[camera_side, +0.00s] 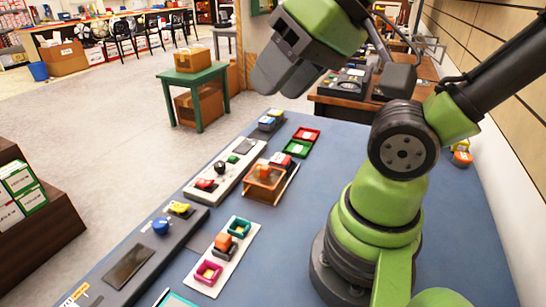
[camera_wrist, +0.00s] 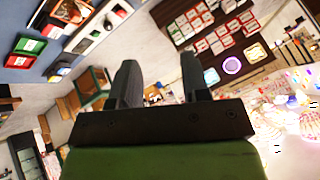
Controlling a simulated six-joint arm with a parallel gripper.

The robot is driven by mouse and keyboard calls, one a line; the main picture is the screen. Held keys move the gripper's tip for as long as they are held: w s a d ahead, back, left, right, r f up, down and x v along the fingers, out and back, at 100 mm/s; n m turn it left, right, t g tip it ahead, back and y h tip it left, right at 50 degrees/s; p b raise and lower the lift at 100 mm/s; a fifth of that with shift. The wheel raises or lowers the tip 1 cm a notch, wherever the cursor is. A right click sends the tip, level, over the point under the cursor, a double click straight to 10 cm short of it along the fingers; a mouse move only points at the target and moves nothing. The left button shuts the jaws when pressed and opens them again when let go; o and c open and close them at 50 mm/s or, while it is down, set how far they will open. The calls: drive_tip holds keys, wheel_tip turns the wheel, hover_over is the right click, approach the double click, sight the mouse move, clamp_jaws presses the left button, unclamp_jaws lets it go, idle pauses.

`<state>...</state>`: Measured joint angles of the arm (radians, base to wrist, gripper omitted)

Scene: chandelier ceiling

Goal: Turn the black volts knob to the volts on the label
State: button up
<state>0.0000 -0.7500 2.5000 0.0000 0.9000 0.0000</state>
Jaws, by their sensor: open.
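A black knob (camera_side: 219,167) sits on a white panel (camera_side: 243,161) on the blue table, with a red knob (camera_side: 205,184) beside it. The wrist view is tilted toward the room.
A dark grey panel (camera_side: 128,262) holds a blue knob (camera_side: 161,226) and a yellow knob (camera_side: 180,208). An orange box (camera_side: 265,175), small red and green trays, and a white board with blocks (camera_side: 222,257) stand nearby. A green side table (camera_side: 193,77) is beyond. Blue tabletop is bare between these and my base.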

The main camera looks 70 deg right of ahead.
idle(0.6)
drive_tip(key=shift+o, duration=1.4)
drive_tip(key=shift+w+r, duration=0.1)
drive_tip(key=shift+w, duration=0.15)
drive_tip(key=m+g+h, duration=0.2)
drive_tip(key=m+g, duration=0.5)
drive_tip(key=m, duration=0.2)
hover_over(219, 164)
wheel_tip(219, 164, down, 18)
drive_tip(key=shift+m, duration=0.3)
wheel_tip(219, 164, down, 10)
drive_tip(key=shift+d, duration=0.1)
